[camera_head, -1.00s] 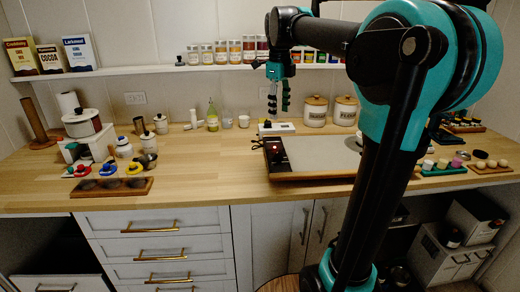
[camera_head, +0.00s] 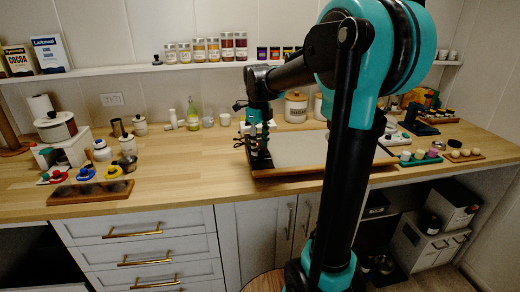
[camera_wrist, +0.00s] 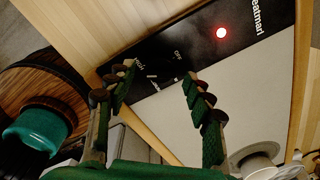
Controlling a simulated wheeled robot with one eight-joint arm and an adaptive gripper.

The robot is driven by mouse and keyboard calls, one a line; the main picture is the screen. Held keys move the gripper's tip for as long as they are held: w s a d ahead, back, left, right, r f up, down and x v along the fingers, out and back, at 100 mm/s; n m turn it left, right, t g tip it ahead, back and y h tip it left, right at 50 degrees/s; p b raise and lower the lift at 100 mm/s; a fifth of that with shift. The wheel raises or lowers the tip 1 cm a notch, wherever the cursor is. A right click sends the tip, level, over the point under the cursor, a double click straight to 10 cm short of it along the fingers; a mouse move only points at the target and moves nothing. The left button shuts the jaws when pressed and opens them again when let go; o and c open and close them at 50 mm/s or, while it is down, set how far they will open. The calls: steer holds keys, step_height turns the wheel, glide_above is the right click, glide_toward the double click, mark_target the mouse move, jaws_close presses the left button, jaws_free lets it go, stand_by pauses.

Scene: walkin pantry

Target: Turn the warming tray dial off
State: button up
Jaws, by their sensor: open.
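The warming tray (camera_head: 298,150) lies on the wooden counter, with a pale plate, a wood frame and a black control panel along its left side. In the wrist view the panel (camera_wrist: 200,42) shows a lit red light (camera_wrist: 221,32) and printed lettering, including OFF. The dark dial (camera_wrist: 154,76) is hard to make out against the panel; a white mark shows there. My gripper (camera_wrist: 158,74) is open, with one finger on either side of the dial area. I cannot tell whether they touch it. In the head view my gripper (camera_head: 260,157) is low over the panel.
Left on the counter are a dark wooden tray (camera_head: 90,193) and a white pot (camera_head: 55,127). Colored items in a green tray (camera_head: 420,160) stand at the right. Bare counter lies left of the warming tray.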

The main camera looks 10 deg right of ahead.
steer(key=shift+f, duration=0.9)
steer(key=c, duration=1.1)
steer(key=shift+c, duration=0.2)
